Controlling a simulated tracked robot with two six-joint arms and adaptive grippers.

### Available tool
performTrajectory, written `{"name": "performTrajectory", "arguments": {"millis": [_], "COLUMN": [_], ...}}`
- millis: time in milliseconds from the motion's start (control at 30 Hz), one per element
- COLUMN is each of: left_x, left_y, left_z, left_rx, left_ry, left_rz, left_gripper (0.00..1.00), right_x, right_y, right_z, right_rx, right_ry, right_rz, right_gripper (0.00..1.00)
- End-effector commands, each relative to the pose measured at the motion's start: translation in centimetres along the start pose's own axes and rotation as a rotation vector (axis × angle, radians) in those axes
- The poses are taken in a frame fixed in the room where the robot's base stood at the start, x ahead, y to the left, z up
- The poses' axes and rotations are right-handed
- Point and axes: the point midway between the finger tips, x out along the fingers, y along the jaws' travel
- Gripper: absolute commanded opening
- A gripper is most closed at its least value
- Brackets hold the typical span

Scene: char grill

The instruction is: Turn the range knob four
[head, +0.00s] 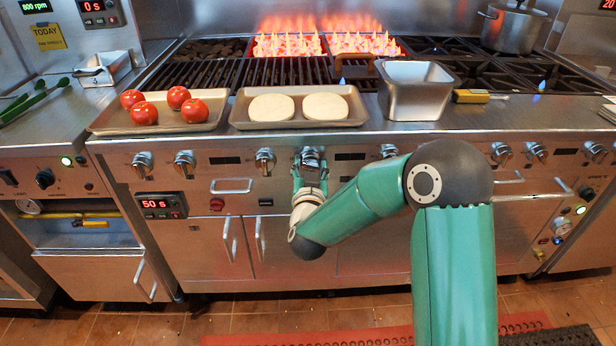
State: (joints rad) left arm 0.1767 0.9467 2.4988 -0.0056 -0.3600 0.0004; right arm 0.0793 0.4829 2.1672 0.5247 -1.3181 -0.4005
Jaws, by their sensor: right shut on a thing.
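A row of metal range knobs runs along the front panel of the grill. From the left they include a first knob (142,163), a second knob (184,163), a third knob (265,160) and a fourth knob (311,157). My right gripper (311,168) is at the fourth knob, shut on it from below and in front. The fingers and wrist partly cover that knob. My left gripper is not in view. Flames (288,45) burn on the grill behind the panel.
A tray with tomatoes (160,123), a tray with two pale patties (297,123) and a steel pan (417,92) stand on the ledge above the knobs. More knobs (501,153) lie to the right. Door handles (230,240) stick out below.

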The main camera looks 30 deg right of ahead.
Motion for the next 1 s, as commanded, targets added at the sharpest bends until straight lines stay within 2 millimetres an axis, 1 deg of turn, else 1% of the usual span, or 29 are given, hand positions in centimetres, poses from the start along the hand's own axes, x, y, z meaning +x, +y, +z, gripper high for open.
{"name": "performTrajectory", "arguments": {"millis": [33,100,400,700,1000], "left_x": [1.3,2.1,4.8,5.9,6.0], "left_y": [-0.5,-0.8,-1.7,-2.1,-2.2], "left_z": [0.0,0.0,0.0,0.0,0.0], "left_rx": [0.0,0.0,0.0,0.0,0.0], "left_ry": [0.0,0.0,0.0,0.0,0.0], "left_rz": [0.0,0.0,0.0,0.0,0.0], "left_gripper": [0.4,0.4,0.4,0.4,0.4], "right_x": [0.1,0.1,0.1,0.1,0.1], "right_y": [-0.3,-0.3,-0.3,-0.2,-0.2], "right_z": [0.3,0.3,0.0,-0.2,-0.4], "right_rx": [0.044,0.106,0.327,0.44,0.459], "right_ry": [0.005,0.0,-0.016,-0.026,-0.029], "right_rz": [-0.013,-0.014,-0.017,-0.018,-0.017], "right_gripper": [0.16,0.16,0.16,0.16,0.16]}}
